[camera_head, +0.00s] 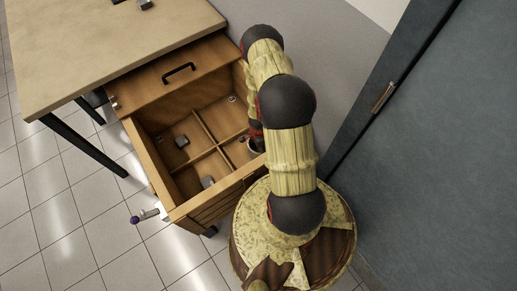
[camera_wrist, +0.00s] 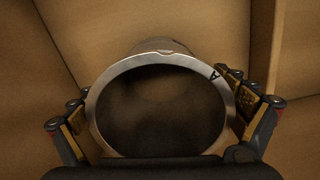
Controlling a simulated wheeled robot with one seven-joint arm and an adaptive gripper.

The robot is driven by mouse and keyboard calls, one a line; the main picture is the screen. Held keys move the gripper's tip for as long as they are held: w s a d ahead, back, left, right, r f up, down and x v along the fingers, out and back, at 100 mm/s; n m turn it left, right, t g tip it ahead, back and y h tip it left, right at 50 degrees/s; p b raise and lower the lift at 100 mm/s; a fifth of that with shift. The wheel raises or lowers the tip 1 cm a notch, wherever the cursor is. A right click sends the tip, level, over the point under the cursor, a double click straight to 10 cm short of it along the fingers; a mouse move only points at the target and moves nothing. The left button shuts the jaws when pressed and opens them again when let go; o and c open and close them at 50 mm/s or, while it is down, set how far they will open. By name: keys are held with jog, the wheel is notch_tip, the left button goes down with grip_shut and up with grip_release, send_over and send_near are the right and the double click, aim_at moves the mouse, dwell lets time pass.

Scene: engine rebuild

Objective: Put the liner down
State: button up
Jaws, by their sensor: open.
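The liner is a hollow metal cylinder with a bright rim (camera_wrist: 101,93) in the wrist view. It stands inside a wooden drawer compartment, with a dark letter A on the right of its rim. My gripper (camera_wrist: 160,108) is open, with one finger on each side of the liner. Whether the fingers touch its wall is hard to tell. The near part of the rim is hidden by my gripper's body. In the head view my arm reaches into the right side of the open drawer (camera_head: 150,160) and largely covers the liner.
Wooden dividers (camera_head: 205,127) split the drawer into compartments. Small grey parts (camera_head: 181,141) (camera_head: 208,182) lie in other compartments. A workbench (camera_head: 110,45) stands at upper left. A grey cabinet (camera_head: 420,150) stands at right. A purple-ended object (camera_head: 146,215) shows left of the drawer front.

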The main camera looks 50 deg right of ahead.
jog(key=w+a+r+n+p, duration=0.1)
jog(key=w+r+n+p, duration=0.15)
jog(key=r, duration=0.75)
jog(key=w+a+r+n+t+p, duration=0.15)
jog(key=w+r, duration=0.25)
jog(key=r, duration=0.5)
jog(key=w+r+n+p, duration=0.1)
jog(key=w+r+p, duration=0.2)
jog(key=r, duration=0.7)
jog(key=w+a+r+n+t, duration=0.1)
jog(key=w+a+r+n, duration=0.2)
jog(key=r, duration=0.7)
jog(key=a+r+n, duration=0.3)
jog(key=a+r, duration=0.3)
jog(key=r, duration=0.4)
jog(key=s+a+r+n+t, duration=0.1)
jog(key=s+a+r+n, duration=0.25)
jog(key=r, duration=0.45)
jog(key=s+a+r+n+t, duration=0.1)
jog(key=s+a+r+n, duration=0.15)
jog(key=a+r, duration=0.35)
jog(key=s+a+r+n, duration=0.2)
jog(key=s+r+n, duration=0.1)
jog(key=s+r, duration=0.2)
jog(key=s+a+r+n+t, duration=0.1)
jog(key=s+a+r+n, duration=0.1)
jog(key=s+r, duration=0.3)
jog(key=s+n, duration=0.1)
jog(key=s, duration=0.3)
jog(key=shift+a, duration=0.25)
